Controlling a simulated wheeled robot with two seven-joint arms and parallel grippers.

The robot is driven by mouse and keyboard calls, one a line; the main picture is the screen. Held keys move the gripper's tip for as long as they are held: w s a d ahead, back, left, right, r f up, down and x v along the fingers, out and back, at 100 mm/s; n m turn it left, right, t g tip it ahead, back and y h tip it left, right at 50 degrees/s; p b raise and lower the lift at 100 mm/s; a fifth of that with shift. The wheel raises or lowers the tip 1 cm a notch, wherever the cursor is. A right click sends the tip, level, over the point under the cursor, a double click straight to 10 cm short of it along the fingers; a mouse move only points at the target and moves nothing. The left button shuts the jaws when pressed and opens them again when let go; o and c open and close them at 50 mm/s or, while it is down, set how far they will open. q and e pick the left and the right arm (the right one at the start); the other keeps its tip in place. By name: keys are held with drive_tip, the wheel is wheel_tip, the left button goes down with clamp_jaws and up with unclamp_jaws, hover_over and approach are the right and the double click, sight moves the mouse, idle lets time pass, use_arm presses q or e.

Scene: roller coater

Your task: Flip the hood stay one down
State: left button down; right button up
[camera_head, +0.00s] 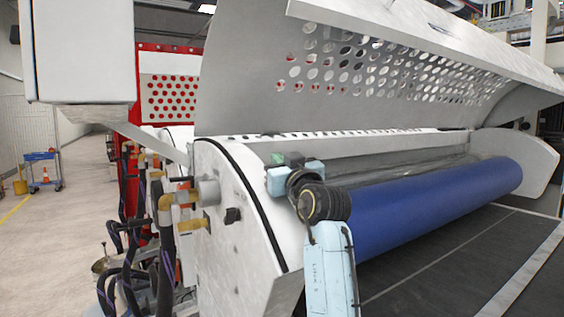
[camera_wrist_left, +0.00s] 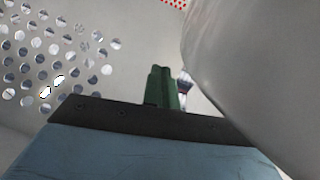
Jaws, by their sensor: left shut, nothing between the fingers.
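The perforated hood (camera_head: 400,75) of the roller coater stands raised above the blue roller (camera_head: 430,205). A flat grey bar (camera_head: 152,143), which may be the hood stay, slants from under the white box at upper left down to the machine's side panel; I cannot be sure that it is the stay. My left gripper (camera_head: 292,158) is above the near end of the roller, inside the side panel and below the hood. Its green fingers (camera_wrist_left: 162,87) are together and empty. In the left wrist view the hood's holes (camera_wrist_left: 60,60) show beyond them. My right gripper is not in view.
The white side panel (camera_head: 235,225) with pipe fittings and dark hoses stands left of my left arm. A white box (camera_head: 82,50) hangs at upper left. A dark conveyor bed (camera_head: 440,270) lies at lower right. Open floor and a blue cart (camera_head: 42,170) are far left.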

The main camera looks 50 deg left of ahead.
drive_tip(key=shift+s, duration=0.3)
use_arm(q)
drive_tip(key=shift+r, duration=0.1)
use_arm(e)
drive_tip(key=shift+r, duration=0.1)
